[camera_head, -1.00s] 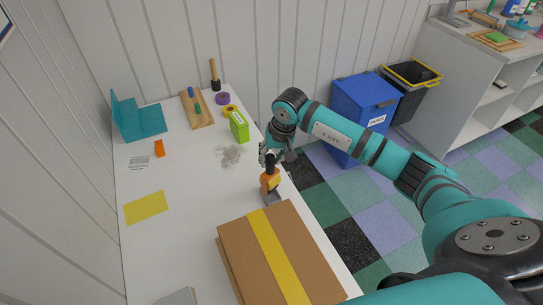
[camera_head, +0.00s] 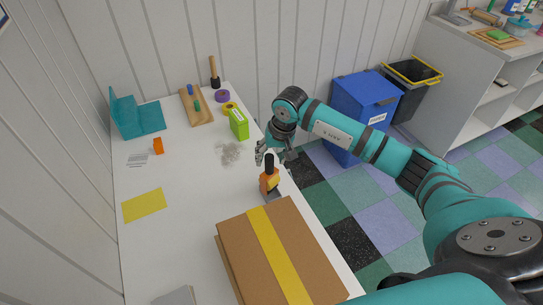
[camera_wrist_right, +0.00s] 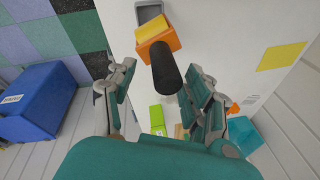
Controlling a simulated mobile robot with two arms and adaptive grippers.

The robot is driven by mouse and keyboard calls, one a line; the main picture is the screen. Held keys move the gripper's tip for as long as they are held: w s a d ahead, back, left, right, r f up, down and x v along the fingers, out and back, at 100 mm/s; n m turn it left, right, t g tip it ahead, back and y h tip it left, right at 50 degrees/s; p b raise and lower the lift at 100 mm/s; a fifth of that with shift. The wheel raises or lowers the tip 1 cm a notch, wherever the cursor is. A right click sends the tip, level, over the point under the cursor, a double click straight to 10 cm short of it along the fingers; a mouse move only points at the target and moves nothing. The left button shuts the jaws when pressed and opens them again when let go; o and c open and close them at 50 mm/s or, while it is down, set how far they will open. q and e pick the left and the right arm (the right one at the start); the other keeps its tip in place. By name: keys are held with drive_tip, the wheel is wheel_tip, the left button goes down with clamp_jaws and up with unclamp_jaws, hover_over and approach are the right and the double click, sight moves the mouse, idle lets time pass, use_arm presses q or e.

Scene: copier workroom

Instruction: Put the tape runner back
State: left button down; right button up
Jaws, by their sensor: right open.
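The tape runner (camera_head: 269,184), an orange and yellow body with a black handle and a grey foot, stands on the white table near its right edge, beside the cardboard box. Its handle points up. My right gripper (camera_head: 272,156) is open at the handle's upper end, on the far side of it. In the right wrist view the black handle (camera_wrist_right: 166,70) reaches between the spread fingers of my right gripper (camera_wrist_right: 160,82), with gaps visible on both sides. The orange body lies beyond the fingertips. My left gripper does not show.
A taped cardboard box (camera_head: 236,230) fills the table's near right. A green box (camera_head: 239,125), tape rolls (camera_head: 222,96), a wooden board (camera_head: 205,118) and a teal holder (camera_head: 140,122) stand farther back. A yellow sheet (camera_head: 144,205) lies left.

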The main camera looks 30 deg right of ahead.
drive_tip(key=shift+r+p, duration=0.65)
drive_tip(key=shift+p, duration=0.15)
drive_tip(key=shift+r, duration=0.3)
drive_tip(key=b+v, duration=0.3)
drive_tip(key=v, duration=0.8)
drive_tip(key=shift+s, duration=0.15)
